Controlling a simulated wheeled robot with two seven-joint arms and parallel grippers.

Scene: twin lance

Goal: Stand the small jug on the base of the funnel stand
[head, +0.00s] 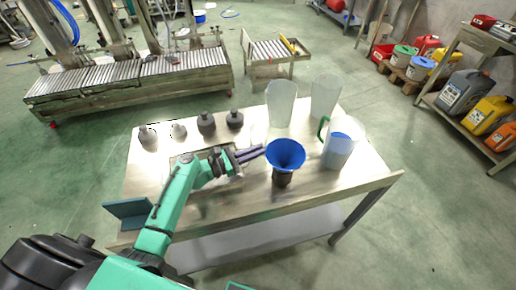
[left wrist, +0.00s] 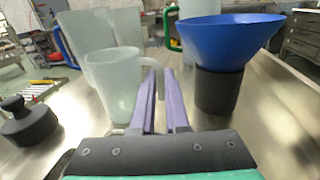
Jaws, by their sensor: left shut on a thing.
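The small jug (left wrist: 115,88) is pale and translucent. In the left wrist view it is upright, with its handle at the tips of my left gripper (left wrist: 160,75), whose purple fingers are shut on the handle. I cannot tell whether its bottom touches the table. In the head view my left gripper (head: 263,150) is just left of the blue funnel (head: 286,152). The funnel sits on a dark cylindrical holder (head: 283,178), also to the right of my fingers in the left wrist view (left wrist: 217,92). I cannot make out a separate stand base. My right gripper is not in view.
A blue-grey panel (head: 128,211) is at the left edge.

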